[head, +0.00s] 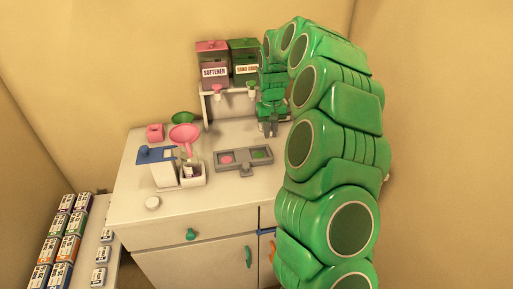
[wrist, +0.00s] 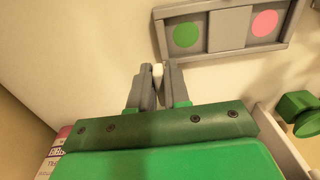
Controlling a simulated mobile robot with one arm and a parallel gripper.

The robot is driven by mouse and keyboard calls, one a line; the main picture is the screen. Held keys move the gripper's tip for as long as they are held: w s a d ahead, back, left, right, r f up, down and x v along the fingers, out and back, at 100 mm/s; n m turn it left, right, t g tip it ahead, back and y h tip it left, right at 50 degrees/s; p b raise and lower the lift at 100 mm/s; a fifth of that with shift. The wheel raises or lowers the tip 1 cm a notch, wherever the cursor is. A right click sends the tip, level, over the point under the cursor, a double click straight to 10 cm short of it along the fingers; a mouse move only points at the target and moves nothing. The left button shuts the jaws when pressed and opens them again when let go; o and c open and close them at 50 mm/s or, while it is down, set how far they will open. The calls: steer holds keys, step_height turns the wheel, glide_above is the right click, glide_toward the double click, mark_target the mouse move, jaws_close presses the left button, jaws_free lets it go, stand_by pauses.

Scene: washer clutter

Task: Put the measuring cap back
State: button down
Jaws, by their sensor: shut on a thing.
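My gripper (head: 270,130) is over the back right of the counter, beside the dispenser shelf. In the wrist view my gripper (wrist: 159,72) has its grey fingers closed on a small white piece (wrist: 158,70). Only a narrow strip of it shows, and I cannot tell whether it is the measuring cap. A white round cap-like thing (head: 153,202) lies on the counter's front left. A grey tray (head: 244,169) with a pink disc and a green disc is in front of the gripper; the tray also shows in the wrist view (wrist: 201,53).
A softener dispenser (head: 214,71) and a hand soap dispenser (head: 244,70) stand on a shelf at the back. The counter's front (head: 220,200) is clear.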

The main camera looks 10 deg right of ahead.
steer(key=s+a+r+n, duration=0.1)
steer(key=s+a+r, duration=0.15)
steer(key=s, duration=0.85)
steer(key=s+a+r+n, duration=0.15)
steer(key=s+a, duration=0.25)
steer(key=s, duration=0.8)
steer(key=s+a+r+n, duration=0.2)
steer(key=s+a, duration=0.1)
steer(key=s, duration=0.8)
steer(key=shift+w+a+f, duration=0.15)
steer(key=shift+w+f, duration=3.15)
steer(key=shift+w, duration=0.15)
steer(key=shift+w+a+f, duration=0.1)
steer(key=shift+w+f, duration=3.2)
steer(key=shift+w, duration=0.1)
steer(key=shift+f, duration=0.1)
steer(key=c, duration=1.1)
jaws_free()
